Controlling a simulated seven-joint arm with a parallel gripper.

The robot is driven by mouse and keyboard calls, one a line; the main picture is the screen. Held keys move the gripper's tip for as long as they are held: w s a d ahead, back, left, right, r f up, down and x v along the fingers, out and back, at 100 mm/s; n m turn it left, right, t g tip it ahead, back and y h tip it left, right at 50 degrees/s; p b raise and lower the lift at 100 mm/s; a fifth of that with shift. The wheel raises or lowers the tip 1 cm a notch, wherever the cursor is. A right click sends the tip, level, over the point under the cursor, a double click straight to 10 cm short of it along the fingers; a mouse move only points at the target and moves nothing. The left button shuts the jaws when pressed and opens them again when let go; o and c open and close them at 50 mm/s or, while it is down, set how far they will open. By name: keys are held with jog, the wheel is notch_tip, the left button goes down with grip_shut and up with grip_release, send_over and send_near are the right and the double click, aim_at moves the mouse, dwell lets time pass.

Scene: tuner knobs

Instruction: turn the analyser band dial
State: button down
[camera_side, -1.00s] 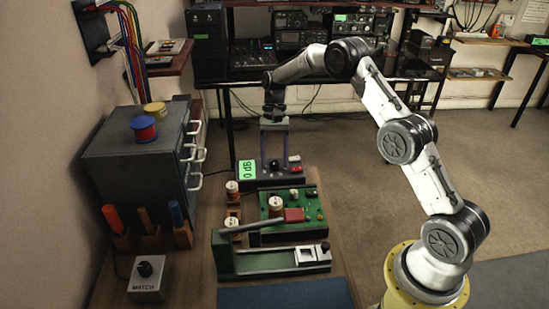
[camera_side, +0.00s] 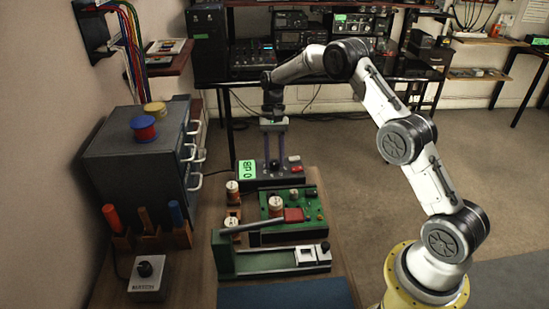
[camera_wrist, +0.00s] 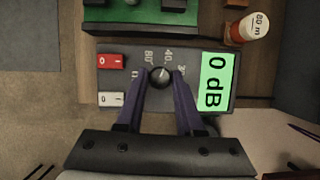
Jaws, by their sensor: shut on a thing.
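The analyser (camera_side: 300,178) is a dark grey box with a lit green display (camera_side: 247,170) reading 0 dB, at the back of the bench. Its band dial (camera_wrist: 159,76) is a small round black knob with a light pointer mark. The markings 80 and 40 show beside it in the wrist view; other markings are partly hidden by the fingers. My gripper (camera_wrist: 159,80) points down at the analyser, with one finger on each side of the dial, shut on it. In the side view, my gripper (camera_side: 274,163) stands over the box and the fingertips largely hide the dial.
Red (camera_wrist: 111,61) and white (camera_wrist: 111,99) switches sit beside the dial. A green circuit board (camera_side: 310,205) and labelled coils (camera_side: 232,190) stand close in front. A grey drawer cabinet (camera_side: 140,150) is at left, with a MATCH box (camera_side: 148,280) nearer the camera.

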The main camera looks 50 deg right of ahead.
jog(key=n+g+h, duration=0.1)
jog(key=n, duration=0.3)
jog(key=shift+w+a, duration=0.1)
jog(key=n+h, duration=0.2)
jog(key=n, duration=0.3)
jog(key=shift+a, duration=0.1)
jog(key=shift+n, duration=0.3)
dwell(0.3)
jog(key=c, duration=0.5)
grip_release()
jog(key=shift+c, duration=0.2)
jog(key=v, duration=1.2)
jog(key=shift+w+a, duration=0.15)
jog(key=shift+w, duration=0.1)
